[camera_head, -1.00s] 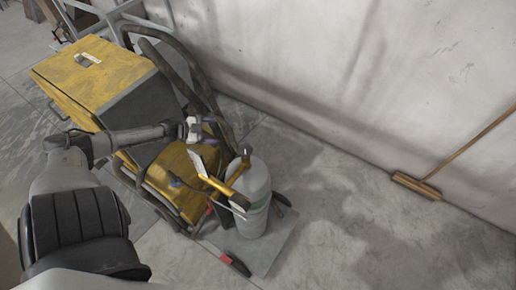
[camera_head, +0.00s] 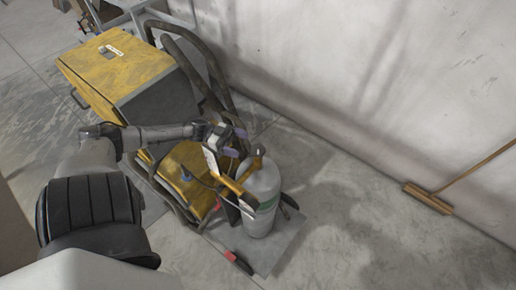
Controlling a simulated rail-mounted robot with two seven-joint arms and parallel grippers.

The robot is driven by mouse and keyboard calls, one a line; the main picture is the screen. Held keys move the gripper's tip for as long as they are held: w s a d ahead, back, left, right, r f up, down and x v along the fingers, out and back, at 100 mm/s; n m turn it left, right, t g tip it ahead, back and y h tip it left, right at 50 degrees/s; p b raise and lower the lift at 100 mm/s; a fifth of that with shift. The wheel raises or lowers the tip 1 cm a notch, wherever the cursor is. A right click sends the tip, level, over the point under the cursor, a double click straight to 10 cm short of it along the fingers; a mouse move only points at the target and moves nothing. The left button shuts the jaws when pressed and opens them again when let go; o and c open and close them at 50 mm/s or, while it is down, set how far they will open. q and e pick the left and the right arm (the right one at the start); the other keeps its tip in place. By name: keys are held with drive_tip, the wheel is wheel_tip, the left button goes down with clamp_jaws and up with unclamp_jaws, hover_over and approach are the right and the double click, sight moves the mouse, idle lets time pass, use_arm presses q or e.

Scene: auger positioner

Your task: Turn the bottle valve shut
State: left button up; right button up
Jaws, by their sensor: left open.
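The grey gas bottle (camera_head: 262,205), with a green band, stands upright on a plate beside the yellow machine. Its valve is at the top and partly hidden by my left gripper and small yellow fittings (camera_head: 232,186). My left arm comes in from the left over the machine. My left gripper (camera_head: 242,156) is open, just to the left of and close to the bottle's top. I cannot tell whether its fingers touch the valve. My right gripper is not in view.
The yellow machine (camera_head: 115,65) with dark hoses (camera_head: 190,50) stands left of and behind the bottle. A red and black tool (camera_head: 238,262) lies by the plate's front edge. A broom (camera_head: 428,198) leans at the wall. The floor right of the bottle is clear.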

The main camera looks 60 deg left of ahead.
sight(255, 148)
use_arm(q)
drive_tip(key=p+x, duration=0.1)
drive_tip(key=x, duration=0.5)
drive_tip(key=shift+w+d, duration=0.15)
drive_tip(key=shift+w, duration=0.05)
drive_tip(key=shift+w+d, duration=0.4)
drive_tip(key=shift+d, duration=0.1)
drive_tip(key=shift+c, duration=0.3)
drive_tip(key=c, duration=0.8)
drive_tip(key=shift+f+m+g+h+b, duration=0.2)
drive_tip(key=shift+m+g+h+b, duration=0.2)
drive_tip(key=shift+g+b, duration=0.15)
drive_tip(key=m+g+h+b, duration=0.1)
drive_tip(key=m+g+b, duration=0.2)
drive_tip(key=g+b, duration=0.1)
drive_tip(key=m+g+h+b, duration=0.2)
drive_tip(key=g+b, duration=0.2)
drive_tip(key=b, duration=0.1)
drive_tip(key=shift+m, duration=0.4)
drive_tip(key=shift+r+m+g+h+b, duration=0.1)
drive_tip(key=shift+m+g+h+b, duration=0.2)
drive_tip(key=shift+m+g+b, duration=0.5)
drive_tip(key=shift+g, duration=0.25)
